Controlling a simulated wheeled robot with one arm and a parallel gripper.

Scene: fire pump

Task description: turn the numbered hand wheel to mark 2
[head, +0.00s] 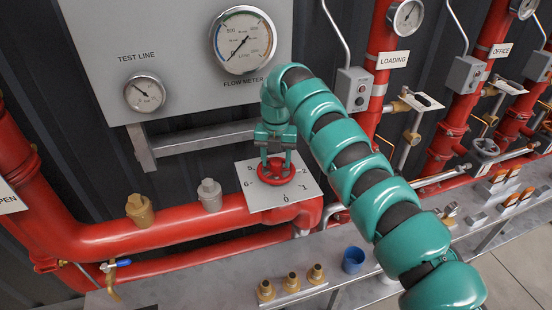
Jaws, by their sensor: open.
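The red hand wheel (277,173) sits at the centre of a white numbered plate (301,189) on the red pipe. I cannot tell whether the fingers touch the rim. No pointer on the wheel can be made out.
A grey panel (180,40) with the flow meter (243,41) and test line gauge (145,93) stands behind. A blue cup (353,260) and brass fittings (291,283) are on the grey ledge. Red risers (383,60) stand at the right. A blue-handled valve (116,264) is lower left.

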